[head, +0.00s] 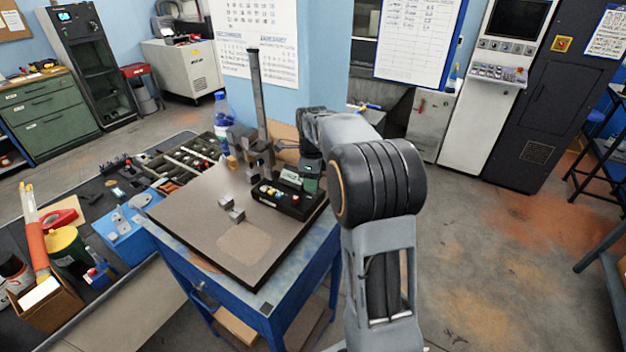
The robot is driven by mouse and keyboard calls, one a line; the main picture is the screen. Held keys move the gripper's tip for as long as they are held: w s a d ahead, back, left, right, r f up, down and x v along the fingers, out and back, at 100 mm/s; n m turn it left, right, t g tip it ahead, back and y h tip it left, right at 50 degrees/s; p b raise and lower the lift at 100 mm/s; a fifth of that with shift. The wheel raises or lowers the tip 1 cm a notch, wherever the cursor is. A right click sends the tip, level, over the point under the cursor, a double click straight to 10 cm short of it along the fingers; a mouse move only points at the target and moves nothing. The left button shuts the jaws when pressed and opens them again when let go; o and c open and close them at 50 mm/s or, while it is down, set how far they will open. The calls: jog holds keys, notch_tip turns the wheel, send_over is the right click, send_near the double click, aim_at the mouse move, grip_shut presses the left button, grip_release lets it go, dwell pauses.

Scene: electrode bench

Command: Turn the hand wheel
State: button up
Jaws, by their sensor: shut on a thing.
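A tall grey column (257,95) stands at the back of the bench plate, with a dark grey clamp head (261,158) low on it. My gripper (281,146) reaches in from the right, at the right side of this head. Its small fingers are shut at the hand wheel, which is too small and too hidden behind my wrist to make out clearly. I cannot tell how far the wheel is turned.
Small grey metal blocks (232,209) lie on the brown bench plate (190,215), whose front is clear. A blue-capped bottle (221,115) stands behind. On the left, a dark table holds a blue box (124,225), a green-yellow can (68,247) and parts trays.

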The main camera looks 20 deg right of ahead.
jog(key=shift+r+m, duration=0.1)
jog(key=shift+m, duration=0.3)
jog(key=o, duration=0.9)
notch_tip(320, 180, up, 14)
jog(key=shift+f+b, duration=0.15)
jog(key=shift+b, duration=0.2)
jog(key=shift+c, duration=0.2)
